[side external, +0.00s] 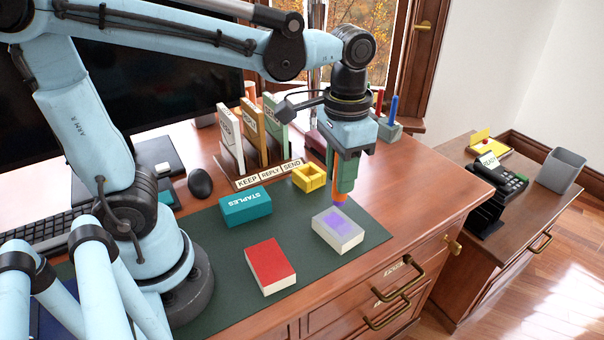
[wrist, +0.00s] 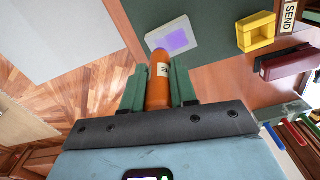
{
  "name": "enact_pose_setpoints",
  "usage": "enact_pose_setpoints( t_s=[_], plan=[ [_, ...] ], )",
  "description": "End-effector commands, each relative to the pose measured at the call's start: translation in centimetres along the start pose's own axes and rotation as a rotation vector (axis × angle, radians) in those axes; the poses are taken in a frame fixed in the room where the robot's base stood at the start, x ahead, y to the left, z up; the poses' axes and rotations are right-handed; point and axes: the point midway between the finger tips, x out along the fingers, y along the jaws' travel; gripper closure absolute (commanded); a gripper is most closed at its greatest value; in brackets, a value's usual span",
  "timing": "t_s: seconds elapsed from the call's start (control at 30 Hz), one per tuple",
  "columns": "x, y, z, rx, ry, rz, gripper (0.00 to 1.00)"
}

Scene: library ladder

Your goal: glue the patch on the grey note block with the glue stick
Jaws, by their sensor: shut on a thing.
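The grey note block (side external: 338,238) lies on the dark green desk mat (side external: 215,275), with a purple patch (side external: 336,221) on its top. In the wrist view the block (wrist: 184,33) and the purple patch (wrist: 177,40) show just beyond my gripper. My gripper (side external: 342,188) points down over the block, shut on an orange glue stick (side external: 340,197). The glue stick (wrist: 158,85) sits between both green fingers in the wrist view. Its lower end is at the edge of the patch; I cannot tell whether it touches.
A red block (side external: 268,262), a teal staples box (side external: 246,206) and a yellow open box (side external: 309,177) stand nearby on the desk. A keep, reply, send sorter (side external: 262,177) stands behind.

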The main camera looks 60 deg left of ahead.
Motion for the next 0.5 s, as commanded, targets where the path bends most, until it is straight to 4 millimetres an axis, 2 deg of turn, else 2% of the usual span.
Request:
enact_pose_setpoints(
  t_s=[0.27, 0.5],
  plan=[
    [0.5, 0.0, 0.0, 0.0, 0.0, 0.0, 1.0],
    [2.4, 0.0, 0.0, 0.0, 0.0, 0.0, 1.0]
  ],
)
